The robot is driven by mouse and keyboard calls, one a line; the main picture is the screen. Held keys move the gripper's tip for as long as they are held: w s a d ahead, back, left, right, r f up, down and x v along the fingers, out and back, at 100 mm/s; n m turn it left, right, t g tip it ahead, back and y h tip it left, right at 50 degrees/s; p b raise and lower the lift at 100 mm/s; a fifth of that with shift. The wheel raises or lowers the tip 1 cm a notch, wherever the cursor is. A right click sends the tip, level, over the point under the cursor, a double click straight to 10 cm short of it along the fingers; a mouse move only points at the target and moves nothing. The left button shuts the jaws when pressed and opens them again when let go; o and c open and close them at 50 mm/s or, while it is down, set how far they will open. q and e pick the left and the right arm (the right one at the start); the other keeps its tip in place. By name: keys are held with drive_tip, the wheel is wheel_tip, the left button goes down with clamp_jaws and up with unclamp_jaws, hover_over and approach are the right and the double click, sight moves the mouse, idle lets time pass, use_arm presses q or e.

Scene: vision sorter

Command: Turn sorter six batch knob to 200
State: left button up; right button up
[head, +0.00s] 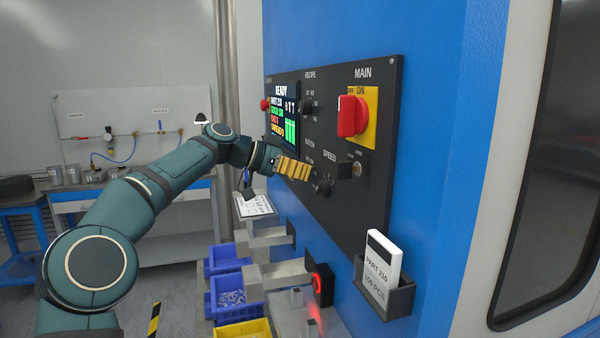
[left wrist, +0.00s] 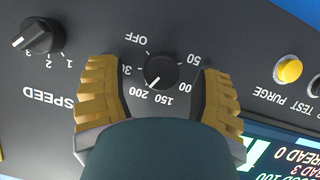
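The batch knob (left wrist: 161,72) is a small black round knob with a white pointer line, on the dark panel. Its dial shows upside down in the left wrist view, with OFF, 50, 150 and 200 readable; other marks are partly covered by the fingers. The pointer aims down-left in the picture, between the 150 and 200 labels and nearer 200. My left gripper (left wrist: 160,100) is open, one yellow padded finger on each side of the knob, with gaps to it. In the head view my left gripper (head: 293,168) is at the panel and hides the knob. My right gripper is not in view.
The speed knob (left wrist: 38,37) is beside the left finger. A yellow purge button (left wrist: 288,70) and the screen (head: 285,117) are on the other side. A red main switch (head: 352,116) and a card holder (head: 398,300) are farther right. Blue bins (head: 229,287) stand below.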

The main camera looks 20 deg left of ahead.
use_arm(q)
drive_tip(key=v, duration=1.2)
idle(0.5)
